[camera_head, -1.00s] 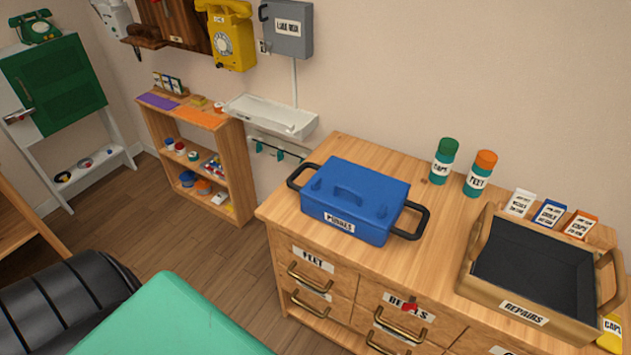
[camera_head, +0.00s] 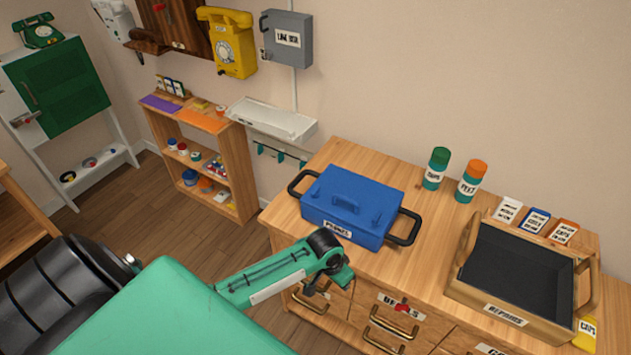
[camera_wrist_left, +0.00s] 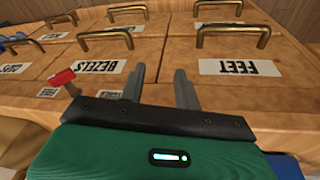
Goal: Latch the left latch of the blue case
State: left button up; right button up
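The blue case (camera_head: 352,205) sits lidded on the wooden drawer cabinet, with a blue handle on top and black handles at both ends. In the head view my left arm is in front of the cabinet, just below the case. My right gripper is not in view.
An open wooden tray (camera_head: 515,270) stands right of the case. A green-capped bottle (camera_head: 436,169) and an orange-capped bottle (camera_head: 471,182) stand behind. Brass drawer handles (camera_wrist_left: 232,36) stick out of the cabinet front. A red piece (camera_wrist_left: 62,78) protrudes near the BEZELS label.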

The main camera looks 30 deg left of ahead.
pick_arm(q)
jog(key=shift+n+g+y, duration=0.6)
jog(key=shift+g+y, duration=0.1)
jog(key=w+a+r, duration=0.3)
jog(key=r, duration=0.4)
jog(key=w+a+r+p, duration=0.1)
jog(key=w+a+r, duration=0.2)
jog(key=r, duration=0.3)
jog(key=w+a+r, duration=0.4)
jog(key=w+r, duration=0.1)
jog(key=r, duration=0.2)
jog(key=shift+w+r, duration=0.15)
jog(key=shift+r, duration=0.2)
jog(key=n, duration=0.2)
send_near(315, 190)
jog(key=shift+g, duration=0.4)
jog(key=f+p, duration=0.1)
jog(key=f, duration=0.2)
jog(key=f+p, duration=0.2)
jog(key=w+f+p, duration=0.1)
jog(key=f, duration=0.2)
jog(key=shift+d+f, duration=0.15)
jog(key=shift+f, duration=0.2)
jog(key=shift+c, duration=0.2)
grip_shut()
